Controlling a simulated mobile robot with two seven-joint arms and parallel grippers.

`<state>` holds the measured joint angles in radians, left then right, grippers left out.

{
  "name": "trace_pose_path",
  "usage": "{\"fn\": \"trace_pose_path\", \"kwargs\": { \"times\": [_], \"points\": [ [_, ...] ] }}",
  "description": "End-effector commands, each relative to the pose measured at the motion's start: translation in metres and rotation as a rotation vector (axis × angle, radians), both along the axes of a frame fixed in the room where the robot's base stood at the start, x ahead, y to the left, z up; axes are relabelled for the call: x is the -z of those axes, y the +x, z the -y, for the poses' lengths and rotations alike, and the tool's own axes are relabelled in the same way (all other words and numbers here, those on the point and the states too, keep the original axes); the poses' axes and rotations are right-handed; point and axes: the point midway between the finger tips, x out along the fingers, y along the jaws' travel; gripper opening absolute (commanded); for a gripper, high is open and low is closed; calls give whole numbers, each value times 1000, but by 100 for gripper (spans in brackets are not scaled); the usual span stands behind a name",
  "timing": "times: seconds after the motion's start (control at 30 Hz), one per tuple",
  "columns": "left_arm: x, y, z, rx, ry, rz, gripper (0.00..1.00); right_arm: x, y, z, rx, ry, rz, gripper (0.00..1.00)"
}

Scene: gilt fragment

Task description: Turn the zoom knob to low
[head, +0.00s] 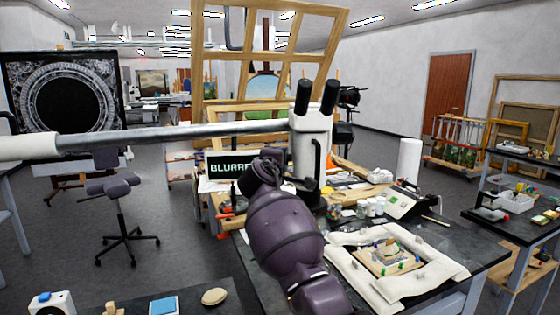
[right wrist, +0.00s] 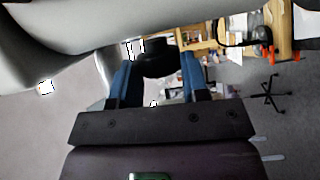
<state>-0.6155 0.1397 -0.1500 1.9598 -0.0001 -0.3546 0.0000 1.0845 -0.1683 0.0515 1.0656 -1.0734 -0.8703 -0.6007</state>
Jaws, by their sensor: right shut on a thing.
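The white microscope (head: 309,145) with two black eyepieces stands on the dark workbench in the head view. My right arm reaches up to its left side and hides its near lower part. In the right wrist view, my right gripper (right wrist: 159,66) has its two blue fingers on either side of a round black knob (right wrist: 158,62) and is shut on it. I take this for the zoom knob; no markings on it can be read, so its setting cannot be told. In the head view the knob is hidden. My left gripper is not in view.
A screen (head: 229,167) left of the microscope shows green letters, "BLURRE", partly covered. A framed fragment on a padded white support (head: 440,268), small jars (head: 376,206) and a grey device (head: 405,203) occupy the bench. A metal boom (head: 170,137) crosses left of the microscope.

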Motion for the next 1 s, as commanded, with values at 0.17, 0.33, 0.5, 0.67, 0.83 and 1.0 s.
{"fn": "trace_pose_path", "kwargs": {
  "times": [0.17,0.33,0.5,0.67,0.83,1.0],
  "points": [
    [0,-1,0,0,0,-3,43,1,0,0,1,1,-30,18],
    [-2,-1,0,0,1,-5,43,-2,0,0,1,-1,-103,18],
    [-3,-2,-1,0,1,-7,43,-4,1,0,1,-7,-223,18],
    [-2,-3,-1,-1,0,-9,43,-5,1,1,1,-12,-347,18],
    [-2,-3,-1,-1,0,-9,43,-6,2,1,1,-18,-464,18],
    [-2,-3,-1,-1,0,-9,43,-7,3,1,2,-22,-551,18]
  ]
}}
